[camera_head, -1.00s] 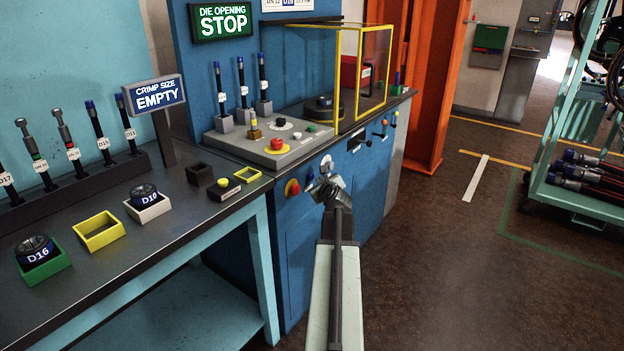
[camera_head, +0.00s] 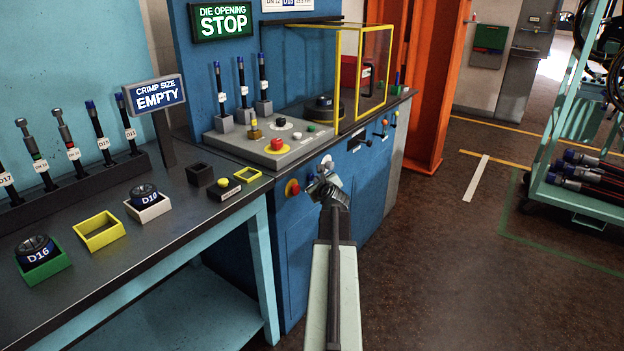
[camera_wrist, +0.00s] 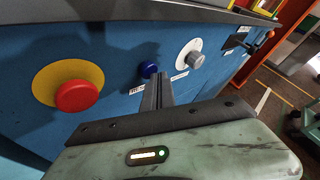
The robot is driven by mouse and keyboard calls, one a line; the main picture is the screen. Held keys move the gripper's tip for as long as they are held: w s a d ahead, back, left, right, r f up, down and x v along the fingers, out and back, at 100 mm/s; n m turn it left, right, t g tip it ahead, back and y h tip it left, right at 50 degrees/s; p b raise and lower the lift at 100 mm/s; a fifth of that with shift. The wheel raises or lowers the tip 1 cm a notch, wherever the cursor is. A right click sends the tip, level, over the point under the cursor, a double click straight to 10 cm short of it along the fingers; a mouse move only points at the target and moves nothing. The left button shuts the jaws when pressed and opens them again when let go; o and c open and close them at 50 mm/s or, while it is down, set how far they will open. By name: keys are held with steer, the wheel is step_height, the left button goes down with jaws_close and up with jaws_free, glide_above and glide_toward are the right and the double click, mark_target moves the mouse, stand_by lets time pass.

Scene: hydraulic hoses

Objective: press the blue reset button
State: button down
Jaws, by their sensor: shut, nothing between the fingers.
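The blue reset button (camera_wrist: 149,69) is a small round cap on the blue front panel in the wrist view, left of the silver button. My gripper (camera_wrist: 162,76) is shut and empty, its fingers pointing at the panel. The fingertips appear just right of the blue button and close to it; I cannot tell whether they touch. In the head view my gripper (camera_head: 320,186) is in front of the blue cabinet, right of the red button.
A red mushroom button on a yellow disc (camera_wrist: 77,95) is left of the blue button. A silver button on a white disc (camera_wrist: 194,60) is to its right. The worktop edge (camera_wrist: 150,12) runs above. Clear floor (camera_head: 450,260) lies right of my arm.

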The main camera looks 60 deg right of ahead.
steer(key=shift+w, duration=0.3)
stand_by(0.5)
steer(key=shift+s, duration=0.85)
steer(key=s, duration=0.5)
stand_by(0.8)
